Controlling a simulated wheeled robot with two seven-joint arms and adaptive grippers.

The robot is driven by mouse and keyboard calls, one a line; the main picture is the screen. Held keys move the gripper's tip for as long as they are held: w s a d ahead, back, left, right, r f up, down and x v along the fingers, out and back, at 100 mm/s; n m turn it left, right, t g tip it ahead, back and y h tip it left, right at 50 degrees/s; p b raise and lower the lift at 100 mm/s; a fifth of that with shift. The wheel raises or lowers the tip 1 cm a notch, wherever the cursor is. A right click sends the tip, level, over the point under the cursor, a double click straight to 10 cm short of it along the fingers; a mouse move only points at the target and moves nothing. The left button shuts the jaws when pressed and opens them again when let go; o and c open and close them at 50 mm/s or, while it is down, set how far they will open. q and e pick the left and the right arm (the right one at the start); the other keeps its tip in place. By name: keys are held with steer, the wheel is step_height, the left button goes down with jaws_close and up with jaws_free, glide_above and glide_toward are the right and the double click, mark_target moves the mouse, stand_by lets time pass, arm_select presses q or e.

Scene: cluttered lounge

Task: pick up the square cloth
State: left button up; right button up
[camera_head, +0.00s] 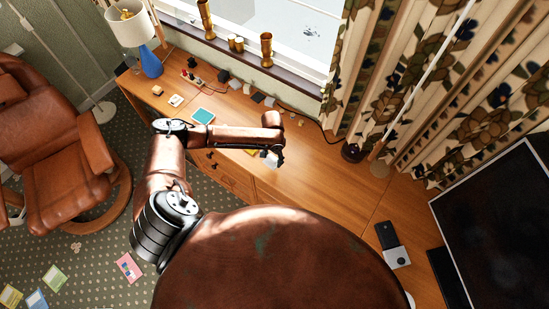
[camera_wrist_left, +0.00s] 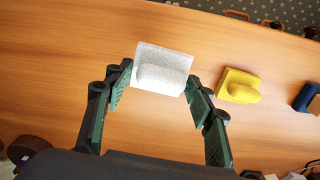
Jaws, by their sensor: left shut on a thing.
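The square cloth (camera_wrist_left: 150,58) is pale grey-white and speckled, with a flat squarish sheet and a raised rounded fold. It sits between the two fingers of my left gripper (camera_wrist_left: 159,78), which is shut on it. In the head view my left gripper (camera_head: 276,154) is over the wooden desk, with the pale cloth (camera_head: 269,161) at its fingers. The wrist view does not show clearly whether the cloth touches the desk. My right gripper is not in view.
A yellow piece (camera_wrist_left: 238,86) of similar shape lies on the desk (camera_head: 320,170) right of the cloth in the wrist view, with a dark blue one (camera_wrist_left: 305,97) beyond. A teal square (camera_head: 203,116) and a blue lamp (camera_head: 151,63) are leftward; a monitor (camera_head: 500,220) stands right.

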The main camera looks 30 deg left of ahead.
arm_select(q)
steer(key=s+d+r, duration=0.2)
steer(key=s+r, duration=0.5)
steer(key=s, duration=0.4)
steer(key=shift+s+r, duration=0.2)
steer(key=shift+s, duration=0.05)
